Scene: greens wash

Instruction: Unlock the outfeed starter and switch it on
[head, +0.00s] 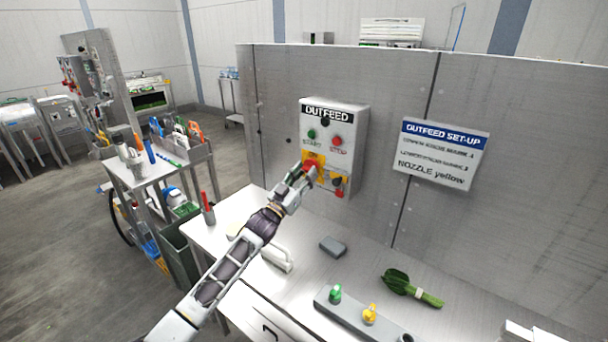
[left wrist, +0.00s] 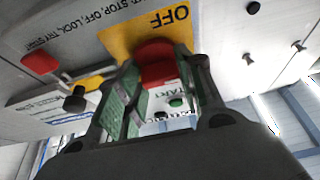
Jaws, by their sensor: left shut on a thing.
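The grey outfeed starter box (head: 350,125) is mounted on the steel panel. It has a green START button (head: 312,134) and a red STOP button (head: 336,141). My left gripper (head: 306,169) is at its lower left, shut on the red switch handle (left wrist: 157,62), which stands over a yellow plate (left wrist: 122,40) by the word OFF. A small red body that looks like a padlock (left wrist: 40,62) hangs beside the plate, near a black knob (left wrist: 75,101). My right gripper is not in view.
The OUTFEED SET-UP sign (head: 440,153) is on the panel to the right. The bench (head: 290,285) below holds a grey block (head: 333,246), a bundle of greens (head: 410,288) and a grey rail (head: 345,308) with green and yellow nozzles. A tool cart (head: 155,175) stands at left.

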